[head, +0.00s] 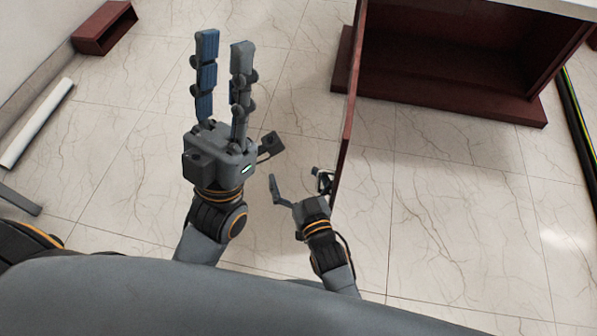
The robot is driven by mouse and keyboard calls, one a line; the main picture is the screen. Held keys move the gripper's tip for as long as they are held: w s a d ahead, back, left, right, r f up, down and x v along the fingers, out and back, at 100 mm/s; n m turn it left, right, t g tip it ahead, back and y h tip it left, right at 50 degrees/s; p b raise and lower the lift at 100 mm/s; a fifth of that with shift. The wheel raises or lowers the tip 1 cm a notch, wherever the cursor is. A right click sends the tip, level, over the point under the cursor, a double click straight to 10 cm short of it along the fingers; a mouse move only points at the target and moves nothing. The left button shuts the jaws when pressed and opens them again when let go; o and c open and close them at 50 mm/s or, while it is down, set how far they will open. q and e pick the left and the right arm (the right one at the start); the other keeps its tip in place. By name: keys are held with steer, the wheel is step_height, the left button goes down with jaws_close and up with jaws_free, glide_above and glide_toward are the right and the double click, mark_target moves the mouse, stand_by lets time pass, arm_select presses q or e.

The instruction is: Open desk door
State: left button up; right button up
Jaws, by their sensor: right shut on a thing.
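The desk (440,50) is dark red-brown wood with a pale top, at the upper right. Its front is open, showing an empty dark inside. The desk door (350,110) is swung out toward me and seen nearly edge-on. My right gripper (300,184) is at the near end of the door, on its left side, and shut on it. Whether it holds a handle or the panel edge is too small to tell. My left gripper (222,75) is open and empty, with fingers pointing away from me, left of the door and apart from it.
A small red-brown open box (104,28) is on the floor at the upper left. A white tube (36,122) lies along the left wall. A dark strip with yellow-green edging (578,130) runs along the right. The marbled tile floor is clear right of the door.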

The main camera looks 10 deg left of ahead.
steer(key=shift+w+a+r, duration=0.15)
steer(key=shift+w+a, duration=0.05)
steer(key=shift+a, duration=0.4)
